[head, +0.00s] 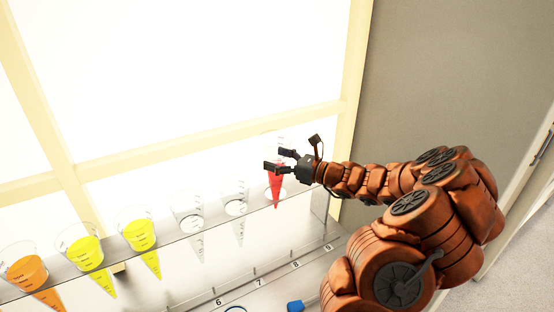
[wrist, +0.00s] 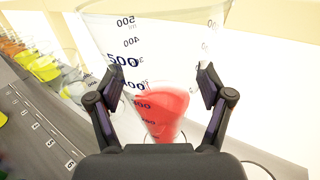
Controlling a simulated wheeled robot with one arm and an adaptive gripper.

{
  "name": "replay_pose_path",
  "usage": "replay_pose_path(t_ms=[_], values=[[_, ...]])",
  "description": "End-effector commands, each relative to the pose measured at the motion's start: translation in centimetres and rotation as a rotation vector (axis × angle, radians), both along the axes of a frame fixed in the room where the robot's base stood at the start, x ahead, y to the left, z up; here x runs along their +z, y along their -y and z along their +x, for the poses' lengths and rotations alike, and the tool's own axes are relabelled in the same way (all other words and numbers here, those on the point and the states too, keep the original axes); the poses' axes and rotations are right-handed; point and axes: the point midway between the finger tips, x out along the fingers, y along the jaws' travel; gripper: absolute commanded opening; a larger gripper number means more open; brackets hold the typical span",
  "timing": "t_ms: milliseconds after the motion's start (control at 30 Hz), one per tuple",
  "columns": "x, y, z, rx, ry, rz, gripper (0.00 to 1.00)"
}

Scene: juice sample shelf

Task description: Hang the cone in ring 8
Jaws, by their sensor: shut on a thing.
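The clear cone with red liquid (head: 276,187) is at the right end of the row in the head view, roughly upright. In the wrist view the cone (wrist: 160,110) stands between my fingers, its marked wall facing the camera. My gripper (head: 277,161) reaches in from the right and is shut on the cone's upper part; its fingers (wrist: 208,88) press on either side. The clear shelf (head: 160,245) runs diagonally, and the cone's red tip shows at its level. The label 8 (head: 295,264) is on the ledge below. I cannot tell which ring the cone is over.
Left of the red cone are two clear cones (head: 236,200), two yellow cones (head: 138,232) and an orange cone (head: 25,270) in the shelf. A blue object (head: 295,305) lies on the grey ledge. A bright window panel is behind, a grey wall right.

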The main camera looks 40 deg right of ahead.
Motion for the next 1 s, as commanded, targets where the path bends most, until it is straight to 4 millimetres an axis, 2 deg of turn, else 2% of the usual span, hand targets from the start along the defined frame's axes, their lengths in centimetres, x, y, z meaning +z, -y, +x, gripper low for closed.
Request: replay_pose_path(t_ms=[1000], values=[[-1.1, 0.0, 0.0, 0.000, 0.002, 0.001, 0.17]])
